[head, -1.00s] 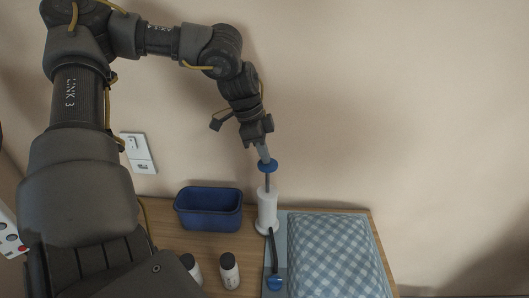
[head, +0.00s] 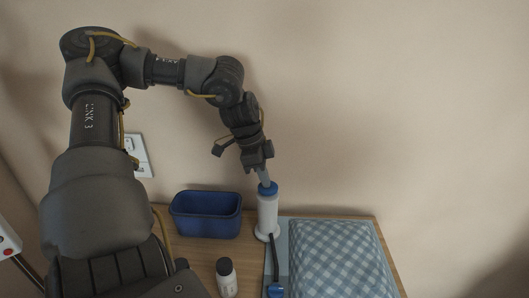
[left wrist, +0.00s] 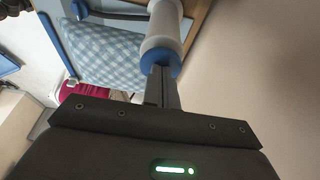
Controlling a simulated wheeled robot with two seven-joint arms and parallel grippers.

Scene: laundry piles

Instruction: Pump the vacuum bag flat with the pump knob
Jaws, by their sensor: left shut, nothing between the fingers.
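The white pump (head: 267,215) stands upright on the table, left of the bag. Its blue knob (head: 267,188) sits low, right at the top of the pump body. My left gripper (head: 263,177) is shut with nothing between its fingers, and its tips press on the knob from above. In the left wrist view the closed fingers (left wrist: 162,88) meet the blue knob (left wrist: 161,61). The blue checked vacuum bag (head: 337,258) lies puffed up on a light blue mat. A dark hose (head: 274,258) runs from the pump to a blue valve (head: 275,290). My right gripper is not in view.
A blue bin (head: 207,214) stands left of the pump, close to it. A white bottle with a dark cap (head: 227,279) stands in front of the bin. A wall with a switch plate (head: 140,155) rises behind the table.

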